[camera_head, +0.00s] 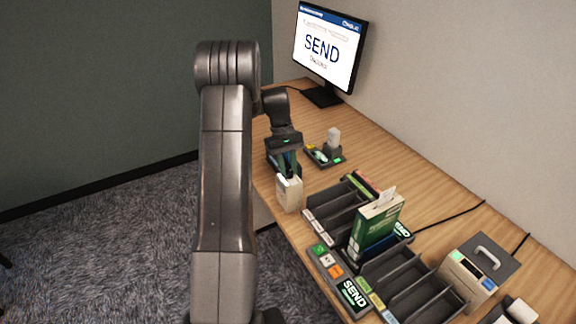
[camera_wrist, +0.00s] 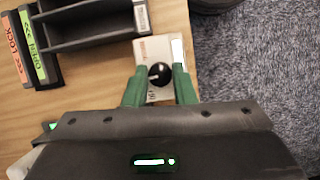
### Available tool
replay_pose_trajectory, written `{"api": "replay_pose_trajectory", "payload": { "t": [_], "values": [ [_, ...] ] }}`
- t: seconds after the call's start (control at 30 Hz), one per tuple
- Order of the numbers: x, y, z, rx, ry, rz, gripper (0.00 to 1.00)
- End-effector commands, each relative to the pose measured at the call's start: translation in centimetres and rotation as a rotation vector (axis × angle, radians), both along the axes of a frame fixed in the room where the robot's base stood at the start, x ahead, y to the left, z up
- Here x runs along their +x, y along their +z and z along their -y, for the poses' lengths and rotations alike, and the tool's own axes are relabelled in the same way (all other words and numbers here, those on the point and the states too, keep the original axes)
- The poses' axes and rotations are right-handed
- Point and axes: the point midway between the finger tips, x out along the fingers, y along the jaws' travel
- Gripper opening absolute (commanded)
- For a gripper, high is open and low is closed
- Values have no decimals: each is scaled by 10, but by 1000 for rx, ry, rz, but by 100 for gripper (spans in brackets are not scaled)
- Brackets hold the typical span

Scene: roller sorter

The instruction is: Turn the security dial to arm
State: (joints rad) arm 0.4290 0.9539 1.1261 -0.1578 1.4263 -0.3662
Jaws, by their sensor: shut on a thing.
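The security dial is a cream box (camera_head: 289,194) near the desk's left edge, with a round black knob (camera_wrist: 160,75) showing in the wrist view. A short pale mark shows on the knob. My gripper (camera_head: 286,172) reaches down to the box from its far side. In the wrist view, its green fingers (camera_wrist: 159,80) stand on either side of the knob, shut on it. Any lettering around the knob is too small or hidden to read.
A dark sorter rack (camera_head: 397,284) with a green SEND box (camera_head: 376,228) stands close by. A small dark station (camera_head: 324,156) stands behind my gripper. A monitor (camera_head: 328,46) reads SEND. Carpet (camera_wrist: 247,65) lies beyond the desk edge beside the dial.

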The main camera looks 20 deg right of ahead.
Motion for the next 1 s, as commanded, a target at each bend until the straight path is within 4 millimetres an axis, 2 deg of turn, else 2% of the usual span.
{"api": "replay_pose_trajectory", "payload": {
  "t": [0.3, 0.73, 0.77, 0.83, 0.87, 1.0],
  "values": [
    [1, 1, 1, -3, -79, 4, 1],
    [1, 1, 1, -3, -85, 5, 1],
    [1, 1, 1, -3, -85, 5, 28],
    [1, 1, 1, -3, -84, 5, 41],
    [1, 1, 1, -2, -85, 4, 46],
    [1, 1, 1, -2, -85, 3, 46]
  ]
}}
